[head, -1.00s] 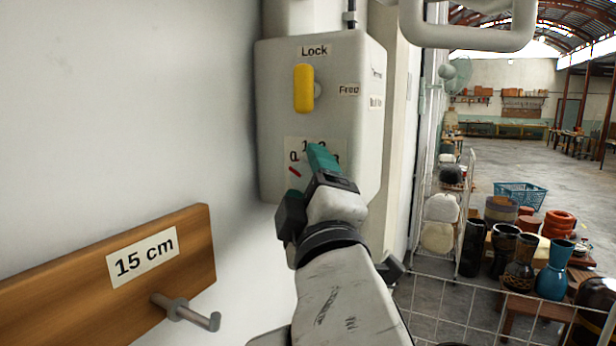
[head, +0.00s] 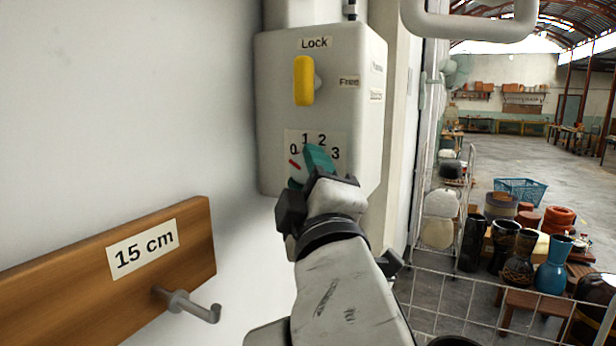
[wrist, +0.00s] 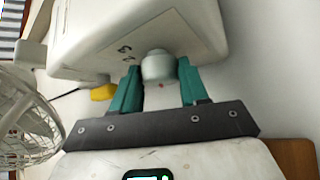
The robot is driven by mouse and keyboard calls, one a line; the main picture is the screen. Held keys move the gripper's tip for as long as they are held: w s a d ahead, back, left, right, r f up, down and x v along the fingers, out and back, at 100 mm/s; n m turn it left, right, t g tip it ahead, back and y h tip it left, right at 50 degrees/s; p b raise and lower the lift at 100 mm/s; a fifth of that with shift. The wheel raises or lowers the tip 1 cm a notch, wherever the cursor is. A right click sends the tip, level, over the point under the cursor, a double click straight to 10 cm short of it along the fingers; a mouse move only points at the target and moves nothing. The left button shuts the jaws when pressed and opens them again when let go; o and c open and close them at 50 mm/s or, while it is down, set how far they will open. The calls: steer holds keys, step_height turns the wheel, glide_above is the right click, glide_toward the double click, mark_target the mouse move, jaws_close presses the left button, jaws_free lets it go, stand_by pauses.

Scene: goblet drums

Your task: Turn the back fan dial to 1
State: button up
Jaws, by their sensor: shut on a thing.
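The dial is a pale round knob (wrist: 158,66) on a label numbered 0 to 3 (head: 326,138), low on the front of a white box (head: 350,100). My gripper (head: 312,160) is at the dial, its teal fingers covering most of it in the head view. In the wrist view the fingers (wrist: 158,76) stand on either side of the knob, and the gripper is shut on it. A red mark beside the fingers in the head view lies just below the 0. The 1, 2 and 3 are readable.
A yellow lever (head: 304,80) sits above the dial between Lock and Free labels. A wooden board (head: 110,255) marked 15 cm, with a metal hook (head: 187,305), is lower left. A fan (head: 456,70) stands behind right. Vases, a blue basket (head: 520,190) and wire racks are at right.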

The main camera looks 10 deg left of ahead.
steer(key=shift+f+b, duration=0.2)
steer(key=shift+b, duration=0.1)
steer(key=m+t+h+b, duration=0.1)
steer(key=m+h+b, duration=0.1)
steer(key=b, duration=0.4)
steer(key=m+t+h+b, duration=0.2)
steer(key=m+b, duration=0.3)
steer(key=b, duration=0.1)
steer(key=m+t+h+b, duration=0.1)
steer(key=m+h+b, duration=0.1)
steer(key=b, duration=0.5)
steer(key=shift+w+a+f+m+t, duration=0.1)
steer(key=shift+a+f+m+t, duration=0.25)
steer(key=shift+m, duration=0.35)
steer(key=shift+r+m+h+b, duration=0.2)
steer(key=shift+m+h+b, duration=0.6)
steer(key=shift+h+b, duration=0.1)
steer(key=o, duration=1)
steer(key=shift+o, duration=0.2)
steer(key=b+v, duration=0.1)
steer(key=v, duration=0.9)
steer(key=shift+s+f+b, duration=0.25)
steer(key=shift+s+b, duration=0.05)
steer(key=shift+b, duration=0.1)
